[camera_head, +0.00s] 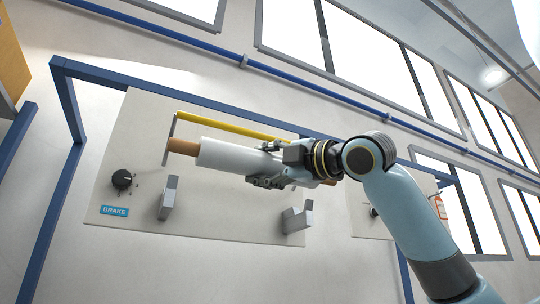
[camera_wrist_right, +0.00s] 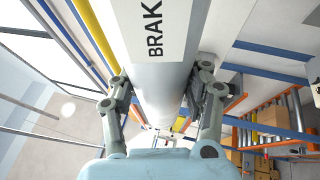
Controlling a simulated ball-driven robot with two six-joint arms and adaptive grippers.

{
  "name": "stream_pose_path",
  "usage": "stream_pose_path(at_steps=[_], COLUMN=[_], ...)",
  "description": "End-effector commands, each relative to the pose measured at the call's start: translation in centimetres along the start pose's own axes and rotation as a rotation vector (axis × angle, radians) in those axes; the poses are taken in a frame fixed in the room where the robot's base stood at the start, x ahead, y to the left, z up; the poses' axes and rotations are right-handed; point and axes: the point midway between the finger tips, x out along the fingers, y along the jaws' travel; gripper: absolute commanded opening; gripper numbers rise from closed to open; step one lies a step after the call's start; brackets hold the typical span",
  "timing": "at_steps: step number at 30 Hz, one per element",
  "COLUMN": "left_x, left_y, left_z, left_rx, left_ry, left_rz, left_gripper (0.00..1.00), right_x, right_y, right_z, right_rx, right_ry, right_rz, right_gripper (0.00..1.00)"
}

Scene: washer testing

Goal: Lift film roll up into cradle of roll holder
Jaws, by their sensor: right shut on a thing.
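The film roll (camera_head: 228,155) is a white cylinder on a brown core. It is held tilted in front of the beige panel (camera_head: 140,135), its left end higher. My right gripper (camera_head: 268,165) is shut around the roll's right part. In the right wrist view the roll (camera_wrist_right: 160,70) lies between the two fingers (camera_wrist_right: 160,92), and dark letters reading "BRAK" show on its pale label. The roll holder's cradle shows as two grey brackets, left (camera_head: 168,200) and right (camera_head: 297,219), below the roll in the picture. Both look empty. My left gripper is not in view.
A yellow bar (camera_head: 228,127) runs just above the roll on a grey arm. A black knob (camera_head: 122,181) and a blue BRAKE label (camera_head: 114,211) are at the panel's left. Blue frame posts (camera_head: 65,190) surround the panel. A second panel (camera_head: 370,212) stands right.

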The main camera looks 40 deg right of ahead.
Motion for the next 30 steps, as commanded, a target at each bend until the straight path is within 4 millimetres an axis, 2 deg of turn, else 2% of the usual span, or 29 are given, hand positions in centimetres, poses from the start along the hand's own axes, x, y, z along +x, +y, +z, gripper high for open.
stream_pose_path(at_steps=[30], left_x=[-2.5], left_y=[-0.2], left_z=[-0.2], left_rx=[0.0], left_ry=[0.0], left_rz=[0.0], left_gripper=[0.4], right_x=[8.7], right_y=[-2.5], right_z=[3.6], right_rx=[0.002], right_ry=[0.0], right_rz=[0.001], right_gripper=[0.0])
